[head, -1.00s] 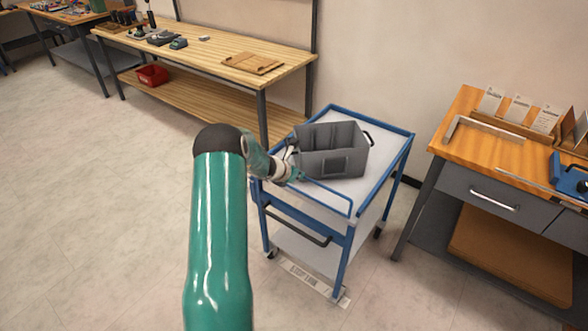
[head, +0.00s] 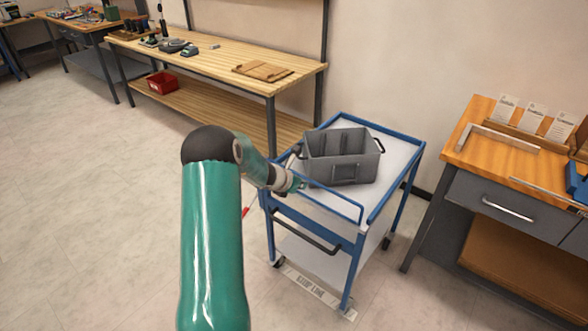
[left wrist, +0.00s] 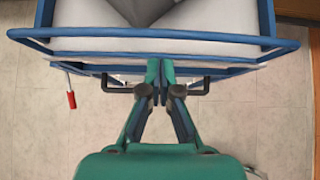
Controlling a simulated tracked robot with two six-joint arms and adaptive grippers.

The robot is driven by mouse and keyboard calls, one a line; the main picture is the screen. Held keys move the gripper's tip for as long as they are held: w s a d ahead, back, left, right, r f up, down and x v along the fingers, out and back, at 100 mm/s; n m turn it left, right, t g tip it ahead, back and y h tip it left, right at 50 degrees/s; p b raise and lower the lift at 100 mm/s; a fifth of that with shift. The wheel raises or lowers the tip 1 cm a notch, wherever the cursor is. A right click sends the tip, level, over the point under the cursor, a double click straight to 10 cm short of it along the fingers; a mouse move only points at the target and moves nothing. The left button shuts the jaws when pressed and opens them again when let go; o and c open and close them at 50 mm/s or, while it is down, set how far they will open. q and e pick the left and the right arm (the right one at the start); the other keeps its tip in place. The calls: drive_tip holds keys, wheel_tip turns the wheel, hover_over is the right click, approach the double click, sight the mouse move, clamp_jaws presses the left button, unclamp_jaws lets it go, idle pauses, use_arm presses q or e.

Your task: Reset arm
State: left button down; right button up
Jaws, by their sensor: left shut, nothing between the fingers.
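My left gripper (head: 297,184) is at the near left side of the blue cart, just in front of the grey bin. In the left wrist view its fingers (left wrist: 158,78) are together, with nothing between them, at the cart's blue rail (left wrist: 225,38). I cannot tell whether they touch the rail. The grey bin (head: 345,172) stands upright on the cart's white top (head: 398,158). Only a corner of the bin (left wrist: 140,10) shows at the top of the wrist view. My right gripper is in neither view.
A red-handled item (left wrist: 71,99) is beside the cart's near side. A wooden bench (head: 215,62) with a red bin (head: 162,83) underneath stands behind. Another workbench (head: 480,150) stands to the right. Floor at the left (head: 90,190) is clear. A label strip (head: 315,290) lies below the cart.

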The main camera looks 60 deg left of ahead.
use_arm(q)
wheel_tip(320, 180, up, 10)
drive_tip(key=p, duration=0.4)
drive_tip(key=w+d+f+m+h, duration=0.25)
drive_tip(key=w+d, duration=0.25)
drive_tip(key=d, duration=0.4)
drive_tip(key=w+d+f+m+h, duration=0.15)
drive_tip(key=w+d+f, duration=0.25)
drive_tip(key=d, duration=0.4)
drive_tip(key=s+d+f+m+g+h, duration=0.2)
drive_tip(key=d+f+m, duration=0.15)
drive_tip(key=d, duration=0.55)
drive_tip(key=s+d+f+m+g+h, duration=0.1)
drive_tip(key=d+f+m+g, duration=0.1)
drive_tip(key=d+f, duration=0.45)
drive_tip(key=s+d+f+m+g, duration=0.2)
drive_tip(key=s+d+m, duration=0.8)
drive_tip(key=m, duration=0.4)
drive_tip(key=s+d+f+m+g, duration=0.2)
drive_tip(key=s+d+f+m, duration=0.1)
drive_tip(key=s+d+m, duration=0.7)
drive_tip(key=s+m, duration=0.1)
drive_tip(key=m, duration=0.3)
drive_tip(key=shift+f+m+h, duration=0.3)
drive_tip(key=shift+f+m, duration=0.05)
